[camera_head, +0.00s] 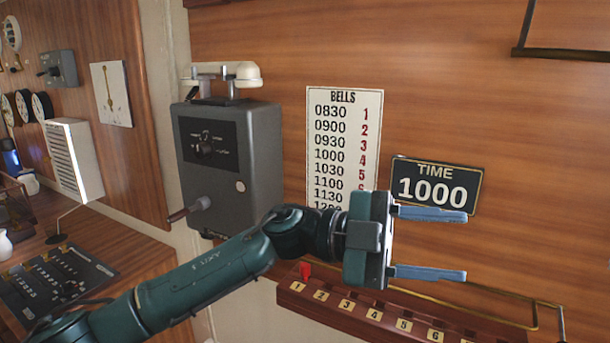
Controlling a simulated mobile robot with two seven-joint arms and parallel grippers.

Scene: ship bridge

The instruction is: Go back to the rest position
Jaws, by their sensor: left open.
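My left gripper (431,243) is open and empty, its two blue fingers pointing right. My left arm comes in from the lower left, and the gripper shows in front of the wooden wall, above the numbered rack (400,326) in the picture. A red peg (305,270) stands at the rack's left end, by the label 1. The bells chart (340,140) hangs on the wall behind, its lower part hidden by my gripper. The time sign (436,186) reads 1000. My right gripper is not in view.
A grey telephone box (228,160) with a handset on top and a crank sticks out from the wall, left of my gripper. A brass rail (500,293) runs along the rack. A control panel (55,285) lies on the desk at the lower left.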

